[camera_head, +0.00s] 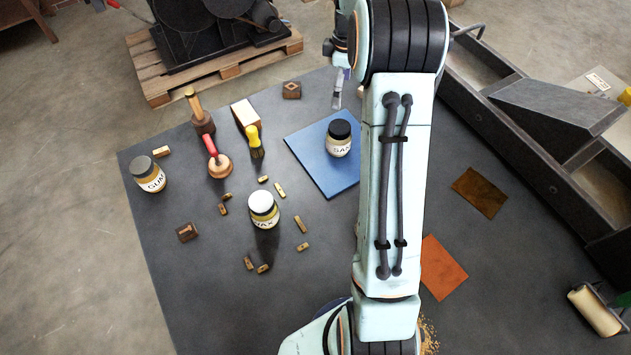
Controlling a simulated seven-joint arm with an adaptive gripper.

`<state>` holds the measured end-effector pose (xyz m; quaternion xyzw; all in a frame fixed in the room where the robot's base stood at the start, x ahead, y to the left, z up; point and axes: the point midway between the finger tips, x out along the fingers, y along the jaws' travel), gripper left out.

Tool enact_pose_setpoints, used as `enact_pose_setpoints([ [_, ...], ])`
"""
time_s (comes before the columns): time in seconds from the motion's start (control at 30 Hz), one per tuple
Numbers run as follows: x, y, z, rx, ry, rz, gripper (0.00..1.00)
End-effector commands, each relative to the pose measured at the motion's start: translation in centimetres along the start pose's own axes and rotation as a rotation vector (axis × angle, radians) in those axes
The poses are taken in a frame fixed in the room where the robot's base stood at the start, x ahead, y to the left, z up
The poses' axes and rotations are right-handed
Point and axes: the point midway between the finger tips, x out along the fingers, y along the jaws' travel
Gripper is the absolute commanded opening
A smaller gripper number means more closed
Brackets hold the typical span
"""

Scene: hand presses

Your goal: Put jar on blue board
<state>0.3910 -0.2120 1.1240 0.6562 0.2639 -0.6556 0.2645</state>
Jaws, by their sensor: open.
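The blue board (310,167) lies flat on the dark table, partly hidden by my arm at its right. A jar with a black lid (339,146) stands upright on the board. A jar with a white lid (263,215), labelled WAX, stands on the table in front and left of the board. A third jar with a grey lid (149,181) stands at the table's left edge. My gripper (338,97) is open, near the board's back edge and behind the black-lidded jar in the picture. It is apart from that jar, and my arm hides part of it.
Left of the board are a yellow-handled brush (255,142), a red-handled tool (215,158) and a wooden-handled tool (200,112). An orange sheet (443,267) and a brown sheet (480,192) lie at right, beside a grey trough (500,110).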

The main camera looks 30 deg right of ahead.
Motion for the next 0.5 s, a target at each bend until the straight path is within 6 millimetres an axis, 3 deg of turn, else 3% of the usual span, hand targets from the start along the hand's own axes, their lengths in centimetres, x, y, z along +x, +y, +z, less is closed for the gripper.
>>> enact_pose_setpoints([
  [0.07,-1.7,-2.2,-1.0,0.032,0.004,0.004,0.81],
  [0.17,-4.5,-7.6,-2.4,0.123,0.01,0.002,0.81],
  [0.3,-7.3,-17.7,-2.6,0.298,0.02,-0.012,0.81],
  [0.4,-7.6,-24.4,-1.3,0.422,0.025,-0.027,0.81],
  [0.5,-6.8,-29.5,0.6,0.525,0.025,-0.043,0.81],
])
